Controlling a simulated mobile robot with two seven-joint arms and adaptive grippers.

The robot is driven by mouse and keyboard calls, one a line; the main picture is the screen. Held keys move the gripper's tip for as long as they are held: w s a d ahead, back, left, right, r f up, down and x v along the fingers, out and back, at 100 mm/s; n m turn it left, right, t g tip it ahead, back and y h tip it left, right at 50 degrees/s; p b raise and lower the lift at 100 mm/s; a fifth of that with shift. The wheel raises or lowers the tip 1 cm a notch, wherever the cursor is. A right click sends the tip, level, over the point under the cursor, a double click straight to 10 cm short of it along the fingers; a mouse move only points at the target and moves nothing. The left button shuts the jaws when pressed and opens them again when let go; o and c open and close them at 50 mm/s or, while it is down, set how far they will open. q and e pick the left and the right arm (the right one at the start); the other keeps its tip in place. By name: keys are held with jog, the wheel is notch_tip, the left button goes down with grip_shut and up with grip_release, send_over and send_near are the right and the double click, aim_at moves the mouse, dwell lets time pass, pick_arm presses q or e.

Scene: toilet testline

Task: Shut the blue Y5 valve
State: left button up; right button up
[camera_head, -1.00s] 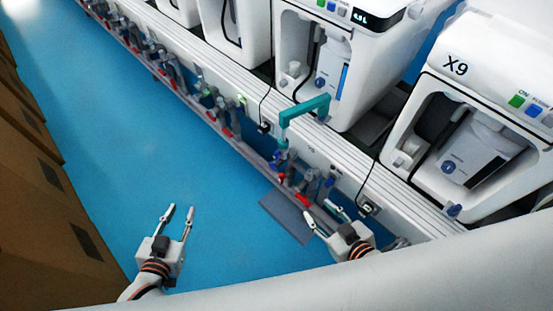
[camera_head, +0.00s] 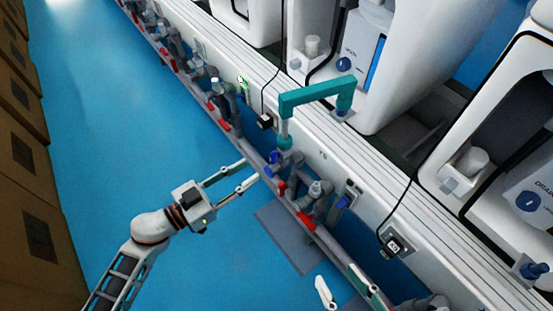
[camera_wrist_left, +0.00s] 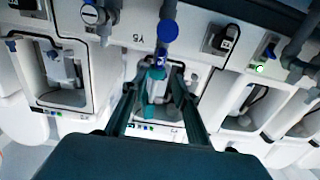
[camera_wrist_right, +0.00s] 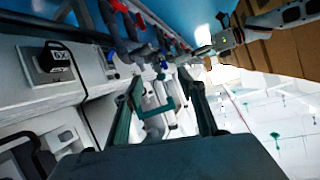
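The blue valve handle (camera_head: 274,158) sits on the pipe rail just below the teal pipe (camera_head: 318,92). In the left wrist view a round blue knob (camera_wrist_left: 167,31) shows beside the Y5 label (camera_wrist_left: 138,37), beyond and above my fingertips. My left gripper (camera_head: 250,172) is open and empty, its fingertips a little to the left of the blue handle in the head view; no contact is visible. It also shows in its wrist view (camera_wrist_left: 154,82). My right gripper (camera_head: 340,284) is open and empty at the bottom of the head view, with its arm out of frame; its fingers also show in its wrist view (camera_wrist_right: 164,82).
Red handles (camera_head: 306,221) and grey valves line the rail around the blue one. Sockets with black plugs (camera_head: 392,244) and white toilet units (camera_head: 400,70) stand behind. Brown boxes (camera_head: 25,150) line the left. The blue floor (camera_head: 110,110) between is clear.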

aim_at(270, 157)
pick_arm(q)
jog(key=b+x, duration=0.1)
jog(key=x, duration=0.6)
jog(key=shift+f+b, duration=0.2)
jog(key=shift+b, duration=0.15)
jog(key=shift+w+d+r, duration=0.15)
jog(key=shift+w+d, duration=0.15)
jog(key=shift+d, duration=0.15)
pick_arm(e)
jog(key=shift+s+a+f+m+y, duration=0.15)
jog(key=shift+s+a+m, duration=0.1)
jog(key=shift+a+m, duration=0.4)
jog(key=shift+s+a+f+m+y, duration=0.15)
jog(key=shift+s+a+m, duration=0.1)
jog(key=shift+a+m, duration=0.35)
pick_arm(q)
grip_shut()
